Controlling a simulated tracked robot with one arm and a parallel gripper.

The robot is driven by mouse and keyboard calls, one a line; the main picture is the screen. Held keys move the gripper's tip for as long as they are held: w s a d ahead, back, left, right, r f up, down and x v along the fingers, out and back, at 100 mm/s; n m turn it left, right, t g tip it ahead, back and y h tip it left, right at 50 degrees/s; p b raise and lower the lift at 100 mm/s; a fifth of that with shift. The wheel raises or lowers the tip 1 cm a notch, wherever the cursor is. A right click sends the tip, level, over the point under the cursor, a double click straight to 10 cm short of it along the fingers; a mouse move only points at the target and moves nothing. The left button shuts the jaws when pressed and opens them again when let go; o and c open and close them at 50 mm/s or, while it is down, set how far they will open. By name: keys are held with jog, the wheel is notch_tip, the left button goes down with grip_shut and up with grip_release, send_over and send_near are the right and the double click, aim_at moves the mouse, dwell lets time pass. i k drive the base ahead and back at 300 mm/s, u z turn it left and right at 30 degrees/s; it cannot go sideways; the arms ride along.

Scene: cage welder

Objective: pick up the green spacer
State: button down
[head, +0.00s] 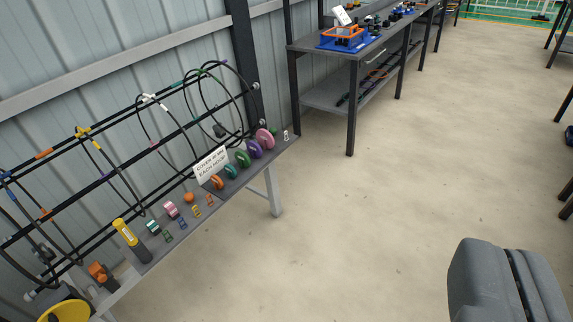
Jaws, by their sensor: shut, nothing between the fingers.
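The narrow grey shelf (230,195) along the wall on the left holds several small coloured parts. Its green ones are a green disc (242,158), standing on edge between a teal disc (231,171) and a purple disc (254,149), and a small flat green piece (168,237) near a blue one (182,222). I cannot tell from their shape which of these is the spacer. My gripper (497,252) is at the lower right, over the floor. It looks shut and empty, well apart from the shelf and its parts.
A white sign (211,166) stands on the shelf beside the discs. A dark workbench (352,47) with a blue tray is beyond. The concrete floor (400,190) between is clear.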

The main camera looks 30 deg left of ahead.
aim_at(239, 154)
jog(key=z, duration=0.95)
jog(key=k, duration=1.55)
jog(key=u, duration=1.55)
jog(key=i, duration=1)
jog(key=z, duration=0.05)
